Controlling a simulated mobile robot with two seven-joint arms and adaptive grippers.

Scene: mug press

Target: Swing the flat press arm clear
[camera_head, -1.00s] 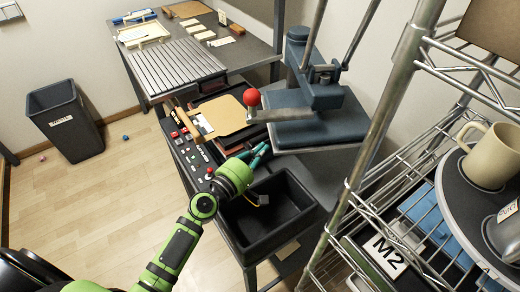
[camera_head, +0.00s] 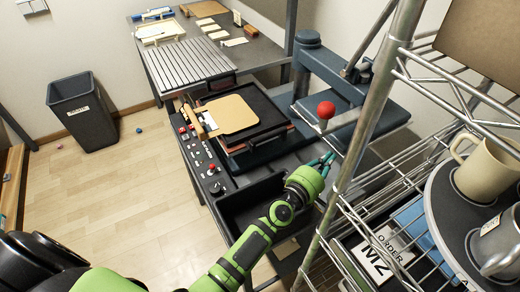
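The flat press arm (camera_head: 333,70) is a dark blue-grey beam reaching right from its post. Its flat plate (camera_head: 388,112) sits right of the tan pad (camera_head: 228,113), partly hidden behind the rack post. A red ball knob (camera_head: 326,109) stands on a light grey strip at the plate's near left edge. The pad lies uncovered on the dark press bed (camera_head: 268,108). My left gripper (camera_head: 325,160) has teal fingers just below the knob, by the strip. I cannot tell if they touch it or how far apart they are. My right gripper is not in view.
A wire rack (camera_head: 385,195) with a round tray, a cream mug (camera_head: 487,168) and a grey mug stands close on the right. A control panel (camera_head: 205,165) and dark bin (camera_head: 250,203) lie left of my forearm. A slatted table (camera_head: 187,65) is behind.

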